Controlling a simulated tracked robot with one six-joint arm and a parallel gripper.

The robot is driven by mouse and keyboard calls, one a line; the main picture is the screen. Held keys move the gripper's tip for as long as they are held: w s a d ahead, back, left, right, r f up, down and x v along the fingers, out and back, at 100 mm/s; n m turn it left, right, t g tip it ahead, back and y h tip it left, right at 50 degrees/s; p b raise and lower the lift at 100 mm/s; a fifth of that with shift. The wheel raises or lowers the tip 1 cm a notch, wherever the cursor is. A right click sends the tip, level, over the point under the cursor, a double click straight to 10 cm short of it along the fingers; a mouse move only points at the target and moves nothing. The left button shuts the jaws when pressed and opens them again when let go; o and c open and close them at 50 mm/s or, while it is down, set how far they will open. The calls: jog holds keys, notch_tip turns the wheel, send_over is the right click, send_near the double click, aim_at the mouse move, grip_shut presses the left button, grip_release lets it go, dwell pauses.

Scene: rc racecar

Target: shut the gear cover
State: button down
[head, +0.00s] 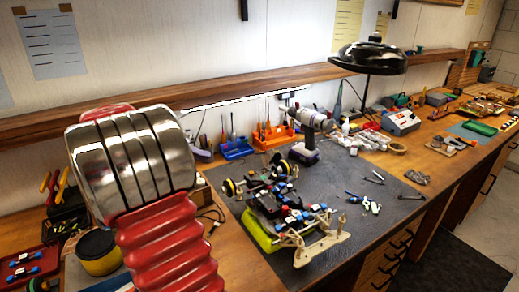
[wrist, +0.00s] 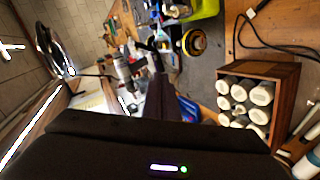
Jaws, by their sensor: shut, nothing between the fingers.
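The RC car (head: 290,212) sits on a yellow-green stand (head: 261,233) on the dark work mat in the head view. It has black wheels with yellow rims at its far end and a pale bumper at its near end. The gear cover is too small to make out, so I cannot tell how it stands. In the wrist view a yellow-rimmed wheel (wrist: 193,42) and part of the green stand (wrist: 207,8) show near the top. My gripper (wrist: 157,62) is shut and empty, apart from the car. The head view does not show its fingers.
A cordless drill (head: 311,130) stands behind the car, and a black lamp (head: 368,58) stands to the right. Loose pliers (head: 362,202) lie on the mat (head: 335,183). A wooden box of white-topped bottles (wrist: 279,90) is at right in the wrist view.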

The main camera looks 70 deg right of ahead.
aim_at(274, 157)
jog(key=s+d+m+g, duration=0.4)
jog(key=d+g, duration=0.1)
jog(key=d, duration=0.7)
jog(key=shift+s+d+f+h, duration=0.2)
jog(key=shift+s+f+h, duration=0.1)
jog(key=shift+s+f, duration=0.1)
jog(key=s+d+f, duration=0.3)
jog(key=s, duration=0.7)
jog(key=shift+s+d, duration=0.25)
jog(key=shift+s, duration=0.05)
jog(key=shift+f, duration=0.1)
